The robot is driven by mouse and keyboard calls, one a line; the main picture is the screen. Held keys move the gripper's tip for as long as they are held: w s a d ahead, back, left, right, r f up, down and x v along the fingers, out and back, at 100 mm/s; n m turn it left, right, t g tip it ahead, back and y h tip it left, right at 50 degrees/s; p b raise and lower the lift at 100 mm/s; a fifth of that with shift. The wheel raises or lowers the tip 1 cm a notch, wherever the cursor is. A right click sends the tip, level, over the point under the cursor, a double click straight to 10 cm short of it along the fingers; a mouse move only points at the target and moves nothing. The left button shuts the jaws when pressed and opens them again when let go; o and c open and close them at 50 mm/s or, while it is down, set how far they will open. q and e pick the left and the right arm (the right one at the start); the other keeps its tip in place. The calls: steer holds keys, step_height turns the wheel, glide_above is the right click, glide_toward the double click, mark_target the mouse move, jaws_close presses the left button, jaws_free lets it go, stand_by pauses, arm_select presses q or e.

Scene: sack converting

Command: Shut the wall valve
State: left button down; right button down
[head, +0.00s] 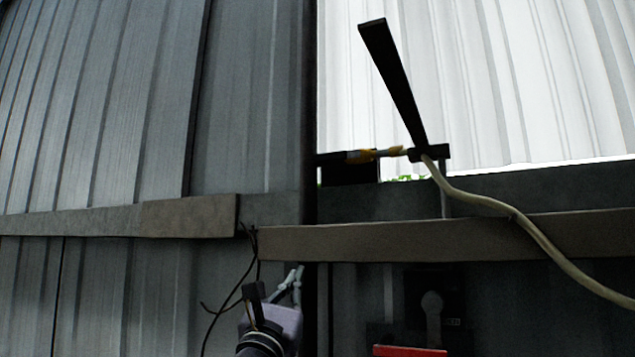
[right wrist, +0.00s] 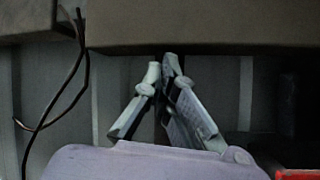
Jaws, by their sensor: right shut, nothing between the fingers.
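A red bar-shaped handle (head: 410,350), which looks like the wall valve's lever, lies level at the lower edge of the head view. A dim grey round-topped part (head: 432,303) stands just above it on a dark panel. A red edge of the handle also shows in the right wrist view's lower right corner (right wrist: 298,174). My right gripper (head: 296,271) is left of the handle and apart from it, just under a beam. Its fingers are closed together and empty, as the right wrist view shows (right wrist: 163,67). My left gripper is out of view.
A brown beam (head: 400,240) crosses the wall above my right gripper. Thin black wires (head: 232,292) hang left of it. A long black bar (head: 395,85) and a pale cable (head: 530,228) are higher up at right. Corrugated panels (head: 100,110) fill the left.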

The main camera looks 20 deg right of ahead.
mark_target(327, 157)
steer(key=s+r+g+h, duration=0.1)
steer(key=s+r+h, duration=0.4)
steer(key=r, duration=0.7)
steer(key=p+x, duration=0.5)
steer(key=x, duration=0.4)
steer(key=shift+w+n+p, duration=0.3)
steer(key=shift+w+p, duration=0.05)
steer(key=shift+p, duration=0.05)
steer(key=shift+s+a+r, duration=0.1)
steer(key=shift+a, duration=0.05)
